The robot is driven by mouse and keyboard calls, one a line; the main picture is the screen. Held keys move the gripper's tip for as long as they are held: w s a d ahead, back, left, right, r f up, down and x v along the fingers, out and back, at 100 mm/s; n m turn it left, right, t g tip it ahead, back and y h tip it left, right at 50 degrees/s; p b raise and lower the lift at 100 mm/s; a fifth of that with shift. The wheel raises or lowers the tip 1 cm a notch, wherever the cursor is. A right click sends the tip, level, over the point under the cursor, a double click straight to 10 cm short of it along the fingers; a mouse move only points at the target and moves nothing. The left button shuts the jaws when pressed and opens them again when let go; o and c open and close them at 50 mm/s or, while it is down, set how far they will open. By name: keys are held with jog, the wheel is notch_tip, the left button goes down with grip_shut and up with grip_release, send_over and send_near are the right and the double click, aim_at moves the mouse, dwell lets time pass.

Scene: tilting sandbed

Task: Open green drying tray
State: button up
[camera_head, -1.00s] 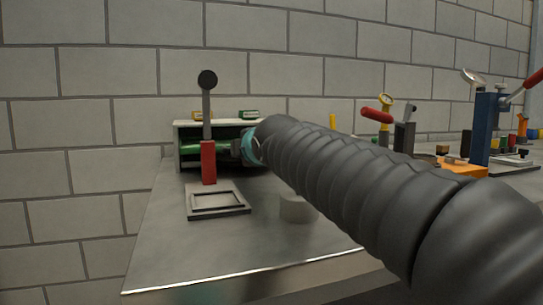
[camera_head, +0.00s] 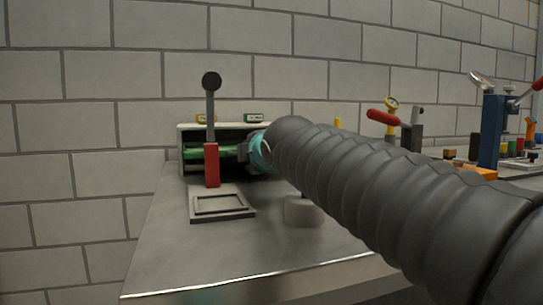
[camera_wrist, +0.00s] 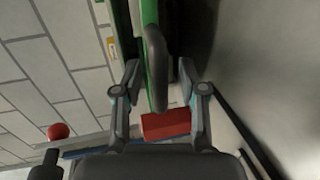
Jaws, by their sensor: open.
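The green drying tray (camera_head: 205,153) sits inside a pale open-fronted cabinet (camera_head: 180,127) at the back of the metal table. In the wrist view the green tray (camera_wrist: 149,12) runs down from the top, with a dark rounded handle (camera_wrist: 156,60) along its front. My gripper (camera_head: 240,152) is at the cabinet front, partly hidden by my arm. In the wrist view my gripper (camera_wrist: 158,72) is open, its fingers on either side of the handle. I cannot tell whether they touch it.
A grey cylinder (camera_head: 303,211) sits below my arm. Orange and blue devices stand at the right. The table's front left is clear.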

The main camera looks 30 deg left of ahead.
jog(key=v, duration=1.2)
